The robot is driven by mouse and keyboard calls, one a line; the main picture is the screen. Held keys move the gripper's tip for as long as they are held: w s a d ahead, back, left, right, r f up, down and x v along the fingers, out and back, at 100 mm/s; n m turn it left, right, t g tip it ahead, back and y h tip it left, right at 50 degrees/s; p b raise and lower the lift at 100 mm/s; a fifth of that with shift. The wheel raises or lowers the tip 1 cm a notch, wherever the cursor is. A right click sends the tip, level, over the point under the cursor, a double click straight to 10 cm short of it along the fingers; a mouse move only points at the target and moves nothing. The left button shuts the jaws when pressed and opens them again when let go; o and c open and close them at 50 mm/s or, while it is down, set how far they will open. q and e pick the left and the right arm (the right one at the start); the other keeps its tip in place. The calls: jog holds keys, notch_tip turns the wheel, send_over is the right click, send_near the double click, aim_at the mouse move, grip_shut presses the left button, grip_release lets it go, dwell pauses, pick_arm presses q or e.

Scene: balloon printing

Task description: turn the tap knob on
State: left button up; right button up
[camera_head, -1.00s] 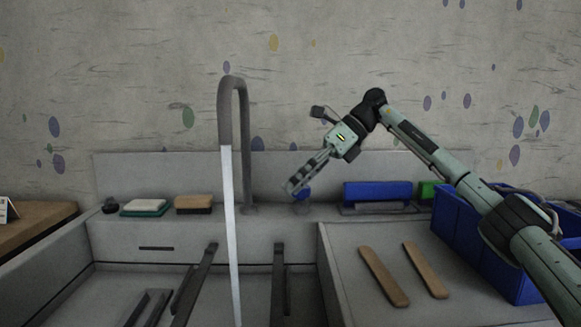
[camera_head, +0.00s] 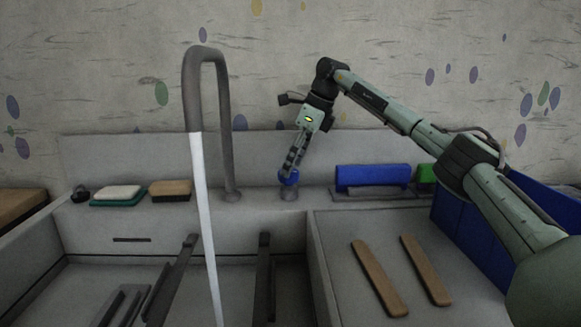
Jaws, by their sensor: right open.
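The tap is a tall grey curved spout (camera_head: 191,90) at the back of the sink, with a white stream running down from its mouth. The blue tap knob (camera_head: 289,178) sits on a short grey base on the back ledge, right of the spout. My right gripper (camera_head: 289,170) is open and points down at the knob, with its fingertips right at it. The fingers partly cover the knob, and I cannot tell whether they touch it. My left gripper is not in view.
On the back ledge lie a white-and-green sponge (camera_head: 119,195), a brown brush (camera_head: 171,190) and a blue block (camera_head: 373,177). Two wooden sticks (camera_head: 378,278) lie on the right counter. A blue bin (camera_head: 469,236) stands at the right, under my arm.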

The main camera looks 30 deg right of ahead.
jog(key=shift+x, duration=0.75)
jog(key=c, duration=1.2)
jog(key=shift+o, duration=0.2)
jog(key=shift+n, duration=0.3)
jog(key=n+g+y, duration=0.1)
jog(key=n, duration=0.3)
jog(key=shift+w, duration=0.15)
jog(key=shift+n+g+y, duration=0.3)
jog(key=shift+n+g, duration=0.4)
jog(key=shift+n, duration=0.7)
